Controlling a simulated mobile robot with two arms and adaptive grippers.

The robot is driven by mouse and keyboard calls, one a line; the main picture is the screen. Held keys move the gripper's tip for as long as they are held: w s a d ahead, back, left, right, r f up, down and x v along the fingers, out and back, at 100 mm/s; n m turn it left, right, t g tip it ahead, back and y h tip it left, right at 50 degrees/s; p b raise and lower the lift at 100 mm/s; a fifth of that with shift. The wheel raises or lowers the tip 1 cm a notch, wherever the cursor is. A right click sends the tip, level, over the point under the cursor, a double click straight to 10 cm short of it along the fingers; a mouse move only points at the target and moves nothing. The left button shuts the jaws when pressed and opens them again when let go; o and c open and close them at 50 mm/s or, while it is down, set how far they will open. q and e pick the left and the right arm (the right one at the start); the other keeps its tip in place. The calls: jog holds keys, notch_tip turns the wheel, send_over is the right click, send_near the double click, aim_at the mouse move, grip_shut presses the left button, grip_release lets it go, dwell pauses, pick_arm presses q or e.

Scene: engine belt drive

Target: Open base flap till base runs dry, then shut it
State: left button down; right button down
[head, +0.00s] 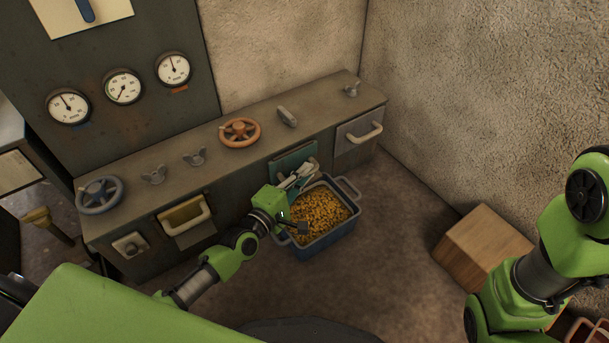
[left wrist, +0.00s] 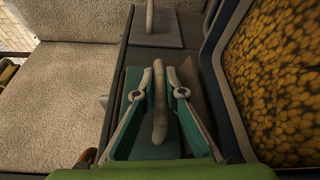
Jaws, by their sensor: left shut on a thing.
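The base flap is a teal panel (head: 291,160) low on the front of the grey cabinet, with a pale bar handle (left wrist: 159,112) that shows in the left wrist view. My left gripper (head: 303,172) is at this flap, its two fingers shut on the handle from either side. I cannot tell how far the flap stands open. A blue bin (head: 333,236) filled with yellow-brown grains (head: 318,212) stands on the floor just below it. The bin's rim also shows at the right of the left wrist view (left wrist: 213,72). My right gripper is not in view.
A yellow flap (head: 183,220) and a grey flap (head: 359,133) flank the teal one. An orange wheel (head: 240,132), a blue wheel (head: 100,194) and small knobs sit on the cabinet top. Three gauges hang above. A wooden box (head: 480,246) stands right; floor between is clear.

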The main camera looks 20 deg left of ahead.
pick_arm(q)
jog(key=shift+f, duration=0.1)
jog(key=c, duration=2.1)
grip_release()
jog(key=v, duration=1.2)
